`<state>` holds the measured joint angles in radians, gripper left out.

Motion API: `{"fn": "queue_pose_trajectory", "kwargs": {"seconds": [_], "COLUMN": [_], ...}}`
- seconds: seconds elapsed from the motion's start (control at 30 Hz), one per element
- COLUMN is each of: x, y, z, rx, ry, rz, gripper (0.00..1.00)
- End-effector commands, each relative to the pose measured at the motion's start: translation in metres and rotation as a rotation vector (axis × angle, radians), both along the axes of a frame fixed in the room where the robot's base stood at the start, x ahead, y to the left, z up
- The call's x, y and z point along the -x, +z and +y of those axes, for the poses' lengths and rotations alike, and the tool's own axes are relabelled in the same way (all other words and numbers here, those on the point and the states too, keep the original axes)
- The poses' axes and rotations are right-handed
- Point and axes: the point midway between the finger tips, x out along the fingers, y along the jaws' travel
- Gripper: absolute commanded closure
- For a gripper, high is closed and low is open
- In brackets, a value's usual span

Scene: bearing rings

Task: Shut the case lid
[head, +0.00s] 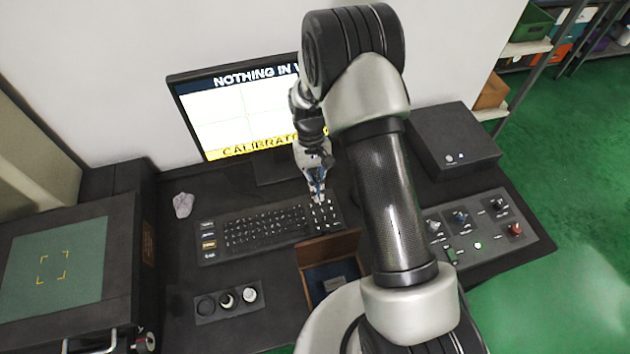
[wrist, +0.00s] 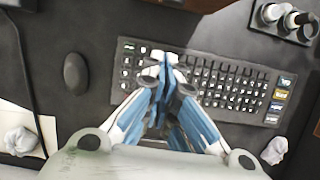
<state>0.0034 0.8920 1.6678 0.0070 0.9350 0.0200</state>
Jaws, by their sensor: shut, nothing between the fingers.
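The case (head: 313,285) is a small brown box with a dark blue inside, at the front middle of the desk in the head view. Its brown lid (head: 328,248) stands raised at the far side, so the case is open. My arm hides the case's right part. My gripper (head: 319,199) is shut and empty over the right end of the keyboard, beyond the lid and apart from it. In the wrist view my gripper (wrist: 165,62) has its fingertips together above the keyboard. I cannot make out the case in the wrist view.
The black keyboard (head: 255,231) lies behind the case, with a monitor (head: 240,110) beyond. A ring holder (head: 228,302) stands left of the case. A control panel (head: 480,228) and a dark box (head: 452,140) are at right. A mouse (wrist: 76,73) shows in the wrist view.

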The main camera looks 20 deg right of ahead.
Motion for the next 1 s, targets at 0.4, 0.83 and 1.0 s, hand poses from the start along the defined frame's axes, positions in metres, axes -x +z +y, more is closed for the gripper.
{"fn": "queue_pose_trajectory", "kwargs": {"seconds": [0.4,0.83,1.0], "x": [0.043,0.056,0.055], "y": [-0.041,-0.04,-0.039], "z": [0.001,0.002,0.002], "rx": [0.0,0.0,0.0], "ry": [0.001,0.0,0.0], "rz": [-0.002,-0.002,-0.005], "gripper": [1.0,1.0,1.0]}}
